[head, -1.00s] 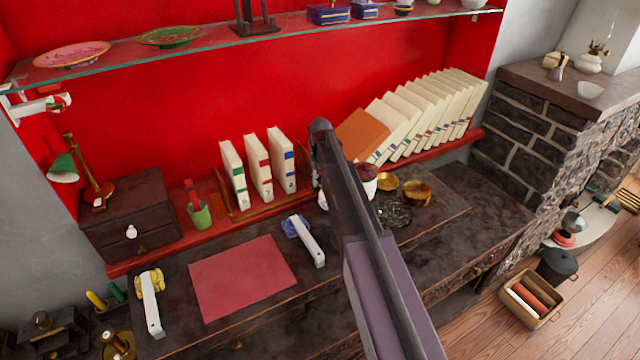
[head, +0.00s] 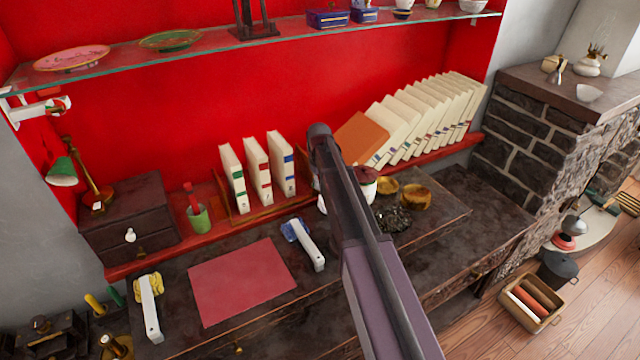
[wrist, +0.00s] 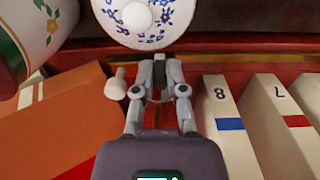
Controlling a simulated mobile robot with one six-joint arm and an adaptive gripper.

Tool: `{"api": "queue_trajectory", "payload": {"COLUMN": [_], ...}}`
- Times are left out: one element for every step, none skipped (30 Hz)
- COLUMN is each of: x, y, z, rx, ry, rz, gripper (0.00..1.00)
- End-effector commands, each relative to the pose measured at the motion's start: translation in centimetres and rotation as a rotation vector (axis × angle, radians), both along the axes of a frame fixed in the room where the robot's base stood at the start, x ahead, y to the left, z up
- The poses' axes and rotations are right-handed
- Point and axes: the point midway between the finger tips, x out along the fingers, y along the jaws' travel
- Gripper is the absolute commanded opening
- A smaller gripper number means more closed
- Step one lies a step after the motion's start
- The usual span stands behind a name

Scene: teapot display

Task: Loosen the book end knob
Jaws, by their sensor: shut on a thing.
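My gripper (wrist: 160,70) shows in the wrist view, its fingers close together in front of the red-brown shelf edge beside the books. It is shut on the book end knob, which is mostly hidden between the fingertips. The cream book marked 8 (wrist: 232,125) stands just right of the gripper in that view, with the book marked 7 (wrist: 285,120) beyond it. In the head view, the upright books (head: 258,170) stand in the wooden book rack (head: 240,213). My arm hides the gripper and the knob there.
In the wrist view, a flowered white dish (wrist: 150,18) is close beyond the fingertips. A small white piece (wrist: 117,88) and an orange book (wrist: 55,125) are to the left. In the head view, a leaning row of books (head: 425,115) stands right of my arm.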

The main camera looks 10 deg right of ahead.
Motion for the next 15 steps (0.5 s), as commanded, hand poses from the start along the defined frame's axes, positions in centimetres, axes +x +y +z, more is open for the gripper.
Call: {"api": "queue_trajectory", "payload": {"x": [-0.10,-0.11,-0.13,-0.16,-0.17,-0.20,-0.22,-0.23,-0.25,-0.27,-0.29,-0.33,-0.34,-0.35,-0.36], "y": [0.07,0.10,0.14,0.17,0.17,0.19,0.20,0.23,0.28,0.33,0.38,0.40,0.40,0.43,0.50], "z": [-0.07,-0.08,-0.11,-0.13,-0.15,-0.19,-0.21,-0.23,-0.26,-0.28,-0.31,-0.35,-0.38,-0.41,-0.46], "rx": [-0.010,-0.017,-0.029,-0.039,-0.052,-0.068,-0.084,-0.099,-0.122,-0.141,-0.159,-0.187,-0.209,-0.230,-0.260], "ry": [-0.003,-0.006,-0.009,-0.013,-0.016,-0.021,-0.026,-0.031,-0.039,-0.045,-0.051,-0.059,-0.066,-0.073,-0.083], "rz": [0.001,0.001,0.001,0.002,0.002,0.002,0.002,0.002,0.002,0.002,0.003,0.003,0.003,0.002,0.003], "gripper": [0.00,0.00,0.00,0.00,0.00,0.00,0.00,0.00,0.00,0.00,0.00,0.00,0.00,0.00,0.00]}}
